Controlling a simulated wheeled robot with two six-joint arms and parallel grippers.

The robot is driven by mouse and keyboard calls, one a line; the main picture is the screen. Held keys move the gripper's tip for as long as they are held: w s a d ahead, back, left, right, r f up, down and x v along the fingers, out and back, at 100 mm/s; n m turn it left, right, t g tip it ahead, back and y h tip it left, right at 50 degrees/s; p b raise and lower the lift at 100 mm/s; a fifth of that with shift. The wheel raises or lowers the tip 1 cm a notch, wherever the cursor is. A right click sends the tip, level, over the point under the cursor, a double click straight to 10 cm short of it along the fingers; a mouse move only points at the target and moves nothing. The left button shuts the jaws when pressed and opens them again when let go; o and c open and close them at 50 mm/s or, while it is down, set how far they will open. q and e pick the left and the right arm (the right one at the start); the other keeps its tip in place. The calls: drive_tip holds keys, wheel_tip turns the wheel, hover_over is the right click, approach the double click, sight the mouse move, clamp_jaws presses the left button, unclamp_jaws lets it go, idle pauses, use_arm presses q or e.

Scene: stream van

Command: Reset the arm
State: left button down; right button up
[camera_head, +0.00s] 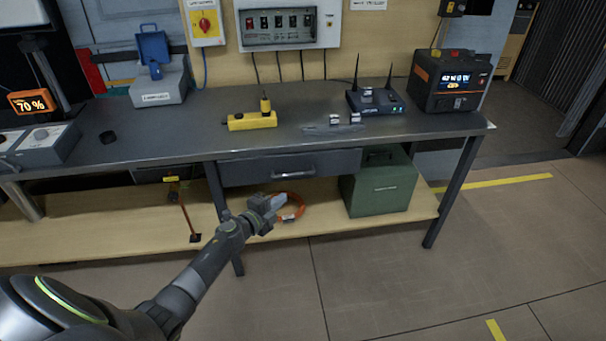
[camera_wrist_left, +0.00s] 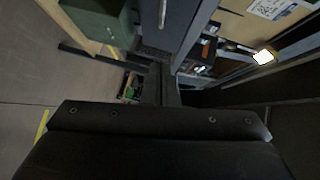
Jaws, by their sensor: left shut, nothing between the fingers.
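My left gripper (camera_head: 275,206) is shut and empty in the head view. It is held out in front of the dark workbench (camera_head: 150,142), below the height of its top and near the closed drawer (camera_head: 290,168). From the head camera, its fingertips overlap the orange cable coil (camera_head: 295,207) on the lower shelf; I cannot tell how far apart they are. The left wrist view shows a dark housing across its lower half, with the green box (camera_wrist_left: 98,18) at the upper left. My right gripper is not in view.
The bench top holds a yellow power strip (camera_head: 252,122), a black router (camera_head: 377,104), a power station (camera_head: 448,82) and a grey box (camera_head: 158,88). A green box (camera_head: 380,185) stands on the lower shelf (camera_head: 330,222). The floor (camera_head: 400,285) in front is clear.

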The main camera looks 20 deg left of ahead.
use_arm(q)
drive_tip(key=s+a+f+n+g+y+p, duration=0.15)
drive_tip(key=s+f+n+g+y, duration=0.75)
drive_tip(key=s+f, duration=1.65)
drive_tip(key=s+d+f+n+g+h, duration=0.1)
drive_tip(key=s+d+f+n+g, duration=0.1)
drive_tip(key=s, duration=0.8)
drive_tip(key=s+d+f+n+g+h, duration=0.2)
drive_tip(key=s+f+n, duration=0.2)
drive_tip(key=s, duration=0.6)
drive_tip(key=s+d+f+n+g+h, duration=0.1)
drive_tip(key=s+f+n, duration=0.3)
drive_tip(key=s, duration=0.5)
drive_tip(key=shift+s+d+f+g+h, duration=0.4)
drive_tip(key=shift+d+f, duration=0.15)
drive_tip(key=shift+d, duration=0.2)
